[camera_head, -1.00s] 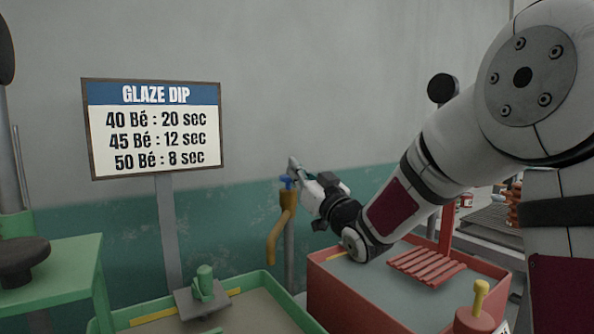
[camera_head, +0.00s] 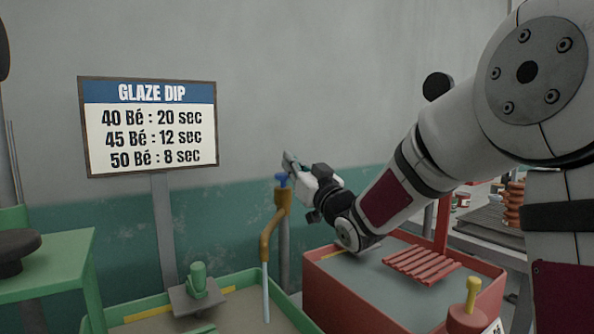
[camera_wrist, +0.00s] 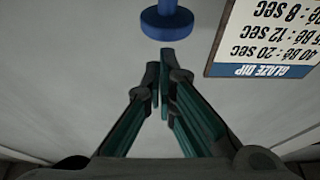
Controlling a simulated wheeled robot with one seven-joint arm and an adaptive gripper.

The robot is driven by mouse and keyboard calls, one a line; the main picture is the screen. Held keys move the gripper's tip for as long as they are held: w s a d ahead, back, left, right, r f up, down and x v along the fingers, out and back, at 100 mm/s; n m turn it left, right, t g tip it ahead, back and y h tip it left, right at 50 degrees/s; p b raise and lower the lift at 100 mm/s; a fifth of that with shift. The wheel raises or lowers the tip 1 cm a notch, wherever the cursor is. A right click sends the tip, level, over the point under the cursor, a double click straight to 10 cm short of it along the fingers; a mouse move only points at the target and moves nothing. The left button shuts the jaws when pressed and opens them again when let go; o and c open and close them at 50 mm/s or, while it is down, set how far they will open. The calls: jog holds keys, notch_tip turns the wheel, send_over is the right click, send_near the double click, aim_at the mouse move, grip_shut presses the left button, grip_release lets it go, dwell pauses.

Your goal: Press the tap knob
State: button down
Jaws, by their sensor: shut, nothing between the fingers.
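The tap is a brass-coloured spout (camera_head: 268,240) on a grey post, with a blue knob (camera_head: 282,179) on top. A pale stream of water (camera_head: 265,292) runs down from the spout. My gripper (camera_head: 290,163) is at the tap's top, beside or just above the knob; whether it touches is hard to tell. In the wrist view the blue knob (camera_wrist: 166,22) is just beyond the fingertips, and my gripper (camera_wrist: 160,62) is shut with nothing between the fingers.
A green-rimmed basin (camera_head: 240,288) stands below the spout. A red tub (camera_head: 335,298) with a red slatted rack (camera_head: 420,262) is to the right. The glaze dip sign (camera_head: 150,125) stands left of the tap. A green table (camera_head: 50,262) is far left.

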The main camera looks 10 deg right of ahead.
jog(key=r+v, duration=0.1)
jog(key=v, duration=0.8)
jog(key=shift+s+d, duration=0.2)
jog(key=shift+s, duration=0.3)
jog(key=s+d+f+m+g+h, duration=0.45)
jog(key=s+f+g+h, duration=0.45)
jog(key=s+f, duration=0.4)
jog(key=s+a+f+g+y, duration=0.15)
jog(key=s+g, duration=0.25)
jog(key=s, duration=0.5)
jog(key=s+a+f+g, duration=0.1)
jog(key=s+f+g, duration=0.15)
jog(key=s, duration=0.75)
jog(key=s+a+f+g+y, duration=0.1)
jog(key=s+f+g, duration=0.1)
jog(key=s+g, duration=0.5)
notch_tip(320, 180, up, 20)
jog(key=s+t+p, duration=0.2)
jog(key=t+p, duration=0.3)
jog(key=p, duration=1.3)
jog(key=shift+s+a+n+t, duration=0.25)
jog(key=shift+s+n+t, duration=0.1)
jog(key=shift+n, duration=0.1)
